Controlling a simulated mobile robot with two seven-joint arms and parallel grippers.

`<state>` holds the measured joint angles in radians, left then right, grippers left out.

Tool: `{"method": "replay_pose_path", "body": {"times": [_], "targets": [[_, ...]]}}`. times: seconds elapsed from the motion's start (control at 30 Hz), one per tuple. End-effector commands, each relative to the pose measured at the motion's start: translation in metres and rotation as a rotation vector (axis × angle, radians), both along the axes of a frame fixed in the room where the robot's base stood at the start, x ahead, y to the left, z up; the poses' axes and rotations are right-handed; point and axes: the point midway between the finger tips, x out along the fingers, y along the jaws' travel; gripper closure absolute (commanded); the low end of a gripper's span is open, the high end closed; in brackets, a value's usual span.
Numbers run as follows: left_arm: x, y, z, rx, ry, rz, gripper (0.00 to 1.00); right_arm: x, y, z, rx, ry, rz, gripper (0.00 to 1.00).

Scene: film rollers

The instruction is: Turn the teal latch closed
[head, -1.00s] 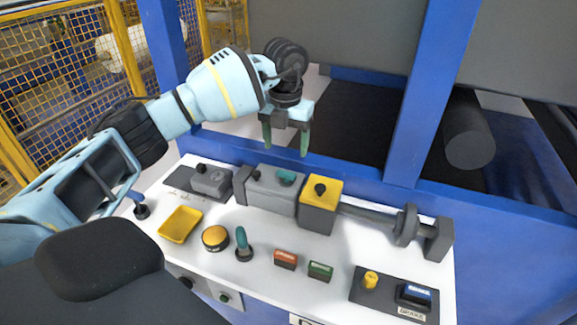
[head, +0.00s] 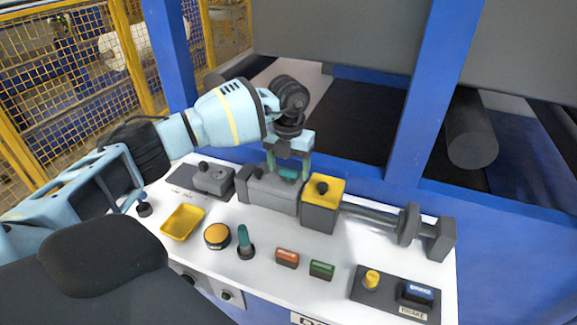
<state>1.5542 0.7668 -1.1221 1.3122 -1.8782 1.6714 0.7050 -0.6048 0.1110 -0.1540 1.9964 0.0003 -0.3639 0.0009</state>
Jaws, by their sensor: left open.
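The teal latch (head: 288,175) sits on top of the grey block (head: 270,194) on the white console, left of the yellow-topped block. My left gripper (head: 288,172) points down at the latch with its two green fingers, one on either side of it. The fingers are open, and I cannot tell whether they touch the latch. The gripper partly hides the latch from above. My right gripper is not in view.
A blue post (head: 424,95) rises behind.

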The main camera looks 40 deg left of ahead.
Motion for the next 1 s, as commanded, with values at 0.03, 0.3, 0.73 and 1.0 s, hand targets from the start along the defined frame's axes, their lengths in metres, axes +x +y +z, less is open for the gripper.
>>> {"method": "replay_pose_path", "body": {"times": [0.03,0.3,0.73,1.0], "targets": [[0.0000,-0.0001,0.0000,0.000,0.000,0.000,0.29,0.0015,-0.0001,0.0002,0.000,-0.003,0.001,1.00],[-0.0001,-0.0002,0.0002,0.000,0.001,0.000,0.60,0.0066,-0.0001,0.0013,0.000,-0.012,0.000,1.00],[0.0000,-0.0001,0.0007,-0.001,0.000,-0.046,0.74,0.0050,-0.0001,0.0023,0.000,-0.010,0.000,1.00],[0.0003,0.0001,0.0011,-0.001,0.000,-0.217,0.74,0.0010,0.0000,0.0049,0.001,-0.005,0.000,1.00]]}}
